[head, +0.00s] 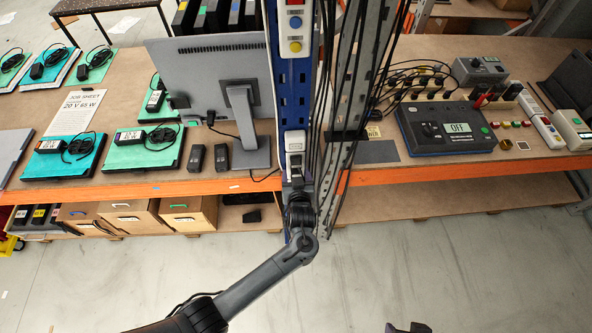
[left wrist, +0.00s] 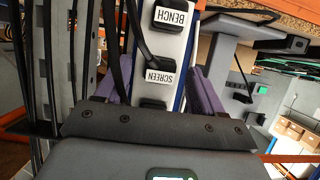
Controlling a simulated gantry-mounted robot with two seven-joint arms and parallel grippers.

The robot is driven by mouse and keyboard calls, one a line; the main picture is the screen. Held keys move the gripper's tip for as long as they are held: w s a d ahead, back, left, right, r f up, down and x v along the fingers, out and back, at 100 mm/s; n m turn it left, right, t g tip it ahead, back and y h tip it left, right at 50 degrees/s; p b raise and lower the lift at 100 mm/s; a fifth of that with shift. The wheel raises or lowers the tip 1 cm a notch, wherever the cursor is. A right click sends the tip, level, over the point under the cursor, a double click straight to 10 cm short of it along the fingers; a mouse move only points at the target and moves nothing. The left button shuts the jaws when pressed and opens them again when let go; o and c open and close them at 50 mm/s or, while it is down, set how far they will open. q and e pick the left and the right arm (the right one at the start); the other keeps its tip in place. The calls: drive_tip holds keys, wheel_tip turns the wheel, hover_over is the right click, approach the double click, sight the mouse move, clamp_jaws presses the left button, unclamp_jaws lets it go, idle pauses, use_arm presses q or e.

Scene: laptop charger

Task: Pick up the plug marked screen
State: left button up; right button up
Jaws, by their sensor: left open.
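The plug marked SCREEN (left wrist: 158,63) is black with a white label and a black cable. It sits in a white power strip (left wrist: 170,45) on the upright post, below a plug marked BENCH (left wrist: 173,14) in the left wrist view. My left gripper (left wrist: 160,88) is open, its purple fingers on either side of the strip around the SCREEN plug. I cannot tell whether they touch it. In the head view my left gripper (head: 297,183) is at the strip's lower end (head: 295,145) and hides the plug there.
Black cables (head: 328,90) hang down just right of the strip. A monitor (head: 213,75) stands close on its left.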

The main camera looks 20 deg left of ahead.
use_arm(q)
drive_tip(key=c, duration=1.1)
drive_tip(key=shift+c, duration=0.2)
drive_tip(key=shift+s+d+r, duration=0.2)
drive_tip(key=shift+s+r, duration=0.05)
drive_tip(key=shift+r, duration=0.1)
drive_tip(key=v, duration=0.5)
drive_tip(key=r+v, duration=0.1)
drive_tip(key=v, duration=0.4)
drive_tip(key=p+v, duration=0.1)
drive_tip(key=v, duration=0.4)
drive_tip(key=shift+w+a+r, duration=0.15)
drive_tip(key=shift+w+r, duration=0.1)
drive_tip(key=shift+r, duration=0.15)
drive_tip(key=shift+c, duration=0.5)
